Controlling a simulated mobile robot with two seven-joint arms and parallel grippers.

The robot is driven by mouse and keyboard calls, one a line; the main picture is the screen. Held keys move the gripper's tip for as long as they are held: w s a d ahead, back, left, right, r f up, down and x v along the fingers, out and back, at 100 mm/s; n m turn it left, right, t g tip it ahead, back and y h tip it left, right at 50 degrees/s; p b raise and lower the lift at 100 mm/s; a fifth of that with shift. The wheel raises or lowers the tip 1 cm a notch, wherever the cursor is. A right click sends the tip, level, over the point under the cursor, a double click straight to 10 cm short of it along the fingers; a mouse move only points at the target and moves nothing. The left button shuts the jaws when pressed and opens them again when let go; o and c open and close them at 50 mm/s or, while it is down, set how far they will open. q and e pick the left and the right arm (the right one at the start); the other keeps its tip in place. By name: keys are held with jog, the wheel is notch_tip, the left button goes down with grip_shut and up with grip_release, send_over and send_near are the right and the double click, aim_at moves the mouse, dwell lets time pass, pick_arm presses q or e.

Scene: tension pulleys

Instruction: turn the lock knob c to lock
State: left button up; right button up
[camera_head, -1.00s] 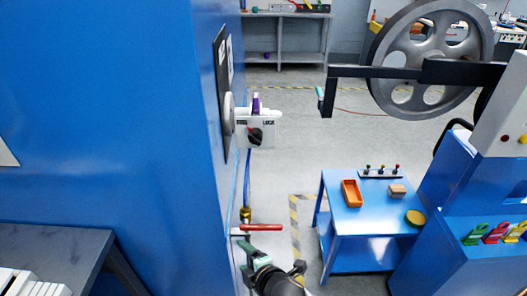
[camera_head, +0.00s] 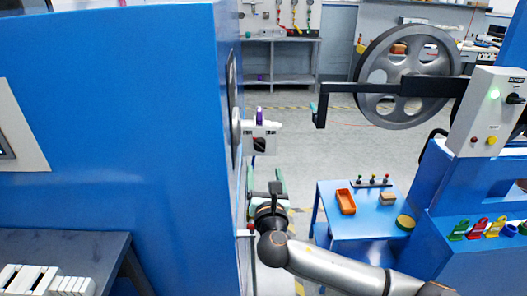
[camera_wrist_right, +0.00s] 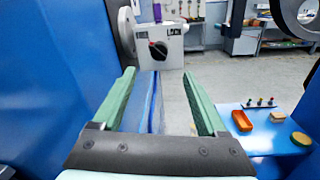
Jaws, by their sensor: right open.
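A black lock knob with a red mark (camera_wrist_right: 157,49) is on the front of a white box (camera_wrist_right: 172,60) fixed to the side of the big blue cabinet. In the head view the knob (camera_head: 259,143) is small and its pointer is hard to read. In the right wrist view its red mark slants. My right gripper (camera_wrist_right: 159,74) has green fingers spread wide with nothing between them. In the head view the right gripper (camera_head: 266,176) is below the box, apart from the knob. My left gripper is in neither view.
The blue cabinet (camera_head: 120,130) stands close on the left. A purple part (camera_head: 260,117) sits on top of the box. A blue table (camera_head: 370,221) with an orange tray (camera_head: 346,201) is at right. A large grey wheel (camera_head: 408,76) hangs on an arm behind.

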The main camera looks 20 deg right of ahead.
aim_at(261, 149)
jog(key=x, duration=1.2)
jog(key=shift+f, duration=0.15)
grip_shut()
dwell(0.3)
